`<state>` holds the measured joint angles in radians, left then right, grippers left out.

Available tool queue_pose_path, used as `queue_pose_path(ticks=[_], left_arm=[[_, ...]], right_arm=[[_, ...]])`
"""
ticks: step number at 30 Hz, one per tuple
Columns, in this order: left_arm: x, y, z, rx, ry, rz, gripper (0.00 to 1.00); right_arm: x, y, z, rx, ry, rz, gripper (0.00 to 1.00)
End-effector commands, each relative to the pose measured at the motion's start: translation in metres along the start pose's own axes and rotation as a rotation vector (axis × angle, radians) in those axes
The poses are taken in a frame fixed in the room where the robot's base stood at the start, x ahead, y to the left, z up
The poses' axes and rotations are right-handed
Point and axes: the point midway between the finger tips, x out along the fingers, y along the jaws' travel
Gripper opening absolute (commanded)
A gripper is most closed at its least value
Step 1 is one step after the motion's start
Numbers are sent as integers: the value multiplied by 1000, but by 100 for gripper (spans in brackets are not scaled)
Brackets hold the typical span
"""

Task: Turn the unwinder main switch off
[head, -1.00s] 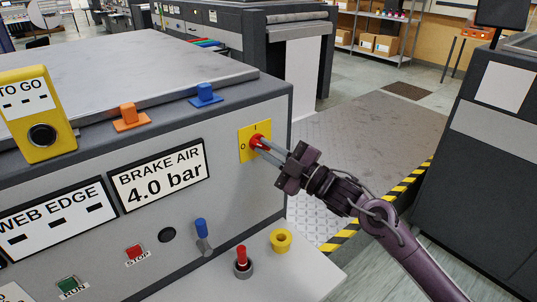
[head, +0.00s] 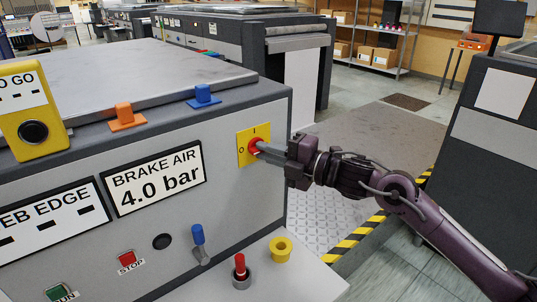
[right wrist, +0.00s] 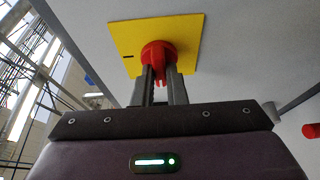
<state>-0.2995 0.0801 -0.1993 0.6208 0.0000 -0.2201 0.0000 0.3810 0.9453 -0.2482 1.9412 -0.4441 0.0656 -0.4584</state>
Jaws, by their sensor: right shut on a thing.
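The main switch is a red rotary knob (head: 253,147) on a yellow plate (head: 244,137) marked I at the top and O at the left, on the grey front panel near its right end. My right gripper (head: 262,148) reaches it from the right and is shut on the knob. In the right wrist view, the red knob's grip (right wrist: 158,54) sits between the two grey fingers (right wrist: 159,84), with the yellow plate (right wrist: 123,38) behind. The fingers partly hide the knob, and I cannot read its exact setting. My left gripper is out of view.
The panel also carries a brake air display (head: 154,178), a red stop button (head: 129,258) and a blue-handled lever (head: 199,240). A red-topped plunger (head: 240,268) and a yellow ring (head: 281,249) sit on the ledge below.

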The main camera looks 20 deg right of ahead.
Motion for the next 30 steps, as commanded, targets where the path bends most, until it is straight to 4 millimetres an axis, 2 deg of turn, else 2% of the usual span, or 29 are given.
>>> queue_pose_path(ticks=[15, 16, 21, 30], left_arm=[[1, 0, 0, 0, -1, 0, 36], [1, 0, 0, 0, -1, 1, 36], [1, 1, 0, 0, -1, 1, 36], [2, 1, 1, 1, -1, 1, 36]], right_arm=[[0, -2, -1, -16, 3, -12, 0], [0, -2, -1, -16, 3, -12, 14], [0, -2, -1, -16, 2, -10, 34], [-2, -2, 0, -15, 0, -9, 34]])
